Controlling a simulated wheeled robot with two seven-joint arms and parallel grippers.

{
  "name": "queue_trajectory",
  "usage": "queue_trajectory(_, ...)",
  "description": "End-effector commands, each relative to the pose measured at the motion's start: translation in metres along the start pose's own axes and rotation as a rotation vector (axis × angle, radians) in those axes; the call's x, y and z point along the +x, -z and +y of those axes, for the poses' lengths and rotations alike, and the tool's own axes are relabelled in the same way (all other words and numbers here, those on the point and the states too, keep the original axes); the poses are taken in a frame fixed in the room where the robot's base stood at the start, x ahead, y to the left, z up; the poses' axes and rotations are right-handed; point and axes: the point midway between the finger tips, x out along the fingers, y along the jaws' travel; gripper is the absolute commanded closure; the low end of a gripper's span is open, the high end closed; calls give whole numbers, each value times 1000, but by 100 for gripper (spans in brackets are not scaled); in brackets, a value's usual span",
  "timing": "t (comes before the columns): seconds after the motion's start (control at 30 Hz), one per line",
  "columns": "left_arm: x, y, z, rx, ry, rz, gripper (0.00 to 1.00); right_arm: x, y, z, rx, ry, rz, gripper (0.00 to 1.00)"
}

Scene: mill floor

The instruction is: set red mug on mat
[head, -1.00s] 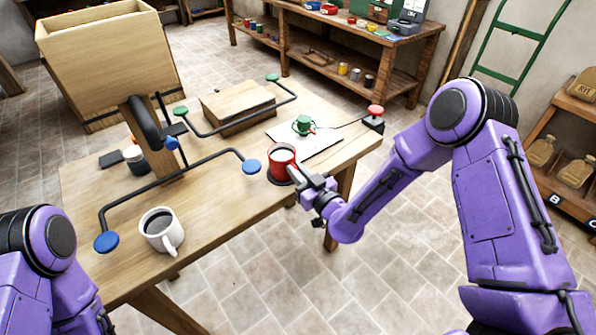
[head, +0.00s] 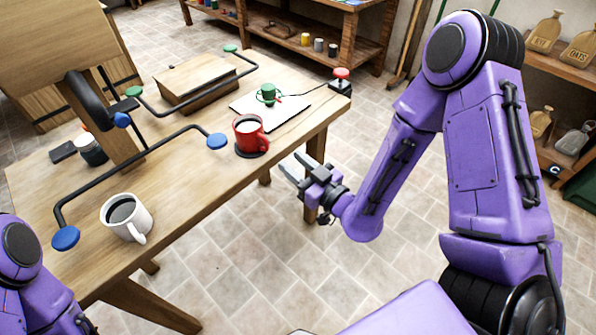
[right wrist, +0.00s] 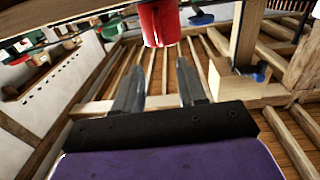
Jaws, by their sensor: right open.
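The red mug (head: 246,137) stands upright on the dark round mat (head: 243,152) near the right edge of the wooden table. Its handle points right, and it has pale contents. My right gripper (head: 291,161) is open and empty, beside the table edge, to the right of the mug and apart from it. In the right wrist view the red mug (right wrist: 158,24) shows at the top, beyond the open fingers of my right gripper (right wrist: 157,66). My left gripper is out of view; only part of my left arm shows at the lower left.
A red button (head: 341,75) stands at the far right corner.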

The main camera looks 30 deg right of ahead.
Motion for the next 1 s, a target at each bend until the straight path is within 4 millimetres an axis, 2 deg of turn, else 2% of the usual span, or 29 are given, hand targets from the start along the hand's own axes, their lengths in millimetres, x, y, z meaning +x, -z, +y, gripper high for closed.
queue_trajectory(0.1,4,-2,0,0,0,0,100,-10,-1,0,2,-1,0,59)
queue_trajectory(0.33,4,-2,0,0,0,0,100,-13,-2,0,4,-3,-10,59)
queue_trajectory(0.37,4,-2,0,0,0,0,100,-14,-9,0,10,-7,-34,59)
queue_trajectory(0.47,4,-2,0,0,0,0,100,-34,-66,3,80,-67,-242,59)
queue_trajectory(0.5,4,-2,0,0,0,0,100,-52,-100,6,127,-117,-371,59)
queue_trajectory(0.57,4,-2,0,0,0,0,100,-89,-151,9,205,-222,-578,59)
queue_trajectory(0.6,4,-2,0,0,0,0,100,-119,-181,12,257,-307,-705,59)
queue_trajectory(0.67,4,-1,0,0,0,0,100,-164,-215,15,323,-444,-869,59)
queue_trajectory(0.7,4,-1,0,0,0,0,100,-194,-231,17,360,-538,-956,59)
queue_trajectory(0.8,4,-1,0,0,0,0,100,-250,-253,18,422,-731,-1094,59)
queue_trajectory(0.83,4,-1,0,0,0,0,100,-261,-256,19,434,-773,-1117,59)
queue_trajectory(0.9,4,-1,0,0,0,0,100,-275,-259,19,449,-831,-1144,59)
queue_trajectory(1.0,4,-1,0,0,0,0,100,-278,-259,20,456,-849,-1149,59)
